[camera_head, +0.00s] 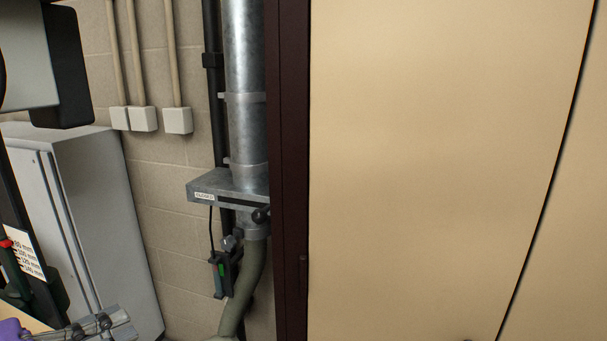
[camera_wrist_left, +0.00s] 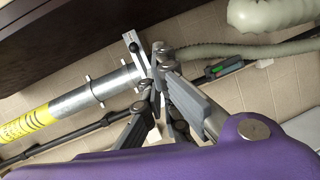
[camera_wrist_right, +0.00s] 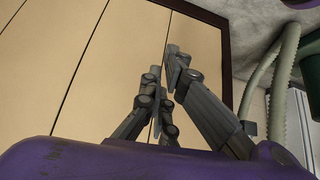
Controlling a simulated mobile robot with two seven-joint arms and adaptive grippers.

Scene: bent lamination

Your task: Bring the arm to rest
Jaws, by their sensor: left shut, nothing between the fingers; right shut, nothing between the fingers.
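My left gripper (camera_head: 112,322) shows at the bottom left edge of the head view, with part of its purple housing cut off by the frame. In the left wrist view my left gripper (camera_wrist_left: 159,72) has its grey fingers brought together, with nothing between them. My right gripper (camera_wrist_right: 165,68) shows only in the right wrist view. Its fingers are also together and empty, in front of beige panels. The right arm is not in the head view.
A large beige panel (camera_head: 430,170) with a dark frame (camera_head: 290,150) fills the right side. A metal duct (camera_head: 245,90) with a slide gate (camera_head: 228,190) and hose (camera_head: 242,290) runs down the block wall. A grey cabinet (camera_head: 100,210) stands at left.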

